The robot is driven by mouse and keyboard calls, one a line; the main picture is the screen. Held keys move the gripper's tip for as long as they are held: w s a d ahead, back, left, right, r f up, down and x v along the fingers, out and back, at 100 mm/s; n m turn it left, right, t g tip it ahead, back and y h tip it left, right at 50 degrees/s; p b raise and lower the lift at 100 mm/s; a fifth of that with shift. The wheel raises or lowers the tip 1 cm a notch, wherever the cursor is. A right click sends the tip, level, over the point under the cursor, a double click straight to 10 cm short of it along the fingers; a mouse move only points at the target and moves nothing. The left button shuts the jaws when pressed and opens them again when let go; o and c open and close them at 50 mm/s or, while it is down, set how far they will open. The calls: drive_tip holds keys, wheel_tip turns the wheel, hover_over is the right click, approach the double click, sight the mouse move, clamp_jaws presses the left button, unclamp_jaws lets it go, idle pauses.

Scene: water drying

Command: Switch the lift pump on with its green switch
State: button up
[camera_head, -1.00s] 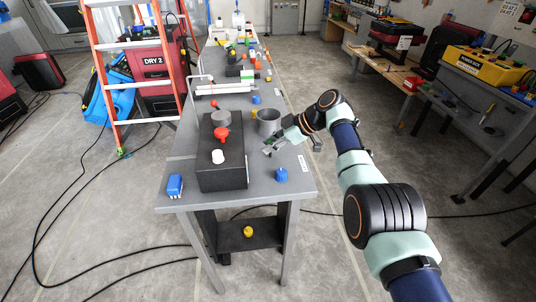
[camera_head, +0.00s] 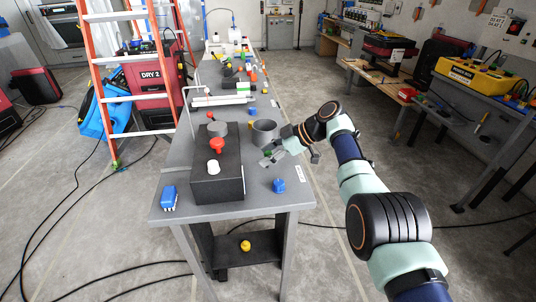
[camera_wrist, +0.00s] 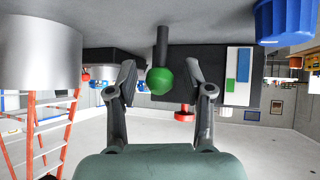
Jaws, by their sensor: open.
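The green switch (camera_wrist: 160,80) is a round green knob on a dark stem in the wrist view. It lies between the two fingers of my gripper (camera_wrist: 164,92), which is open and spread to either side of it. I see no clear contact. In the head view my gripper (camera_head: 270,157) is at the right edge of the grey bench, just right of the black box. A small patch of green shows among the fingers there, partly hidden.
The grey bench (camera_head: 180,210) carries a black box (camera_head: 219,178) with red and white knobs. A grey cup (camera_head: 264,132) stands close behind my gripper, and a blue knob (camera_head: 279,186) in front. An orange ladder (camera_head: 96,80) stands left. Open floor lies right of the bench.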

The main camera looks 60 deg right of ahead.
drive_tip(key=v, duration=1.2)
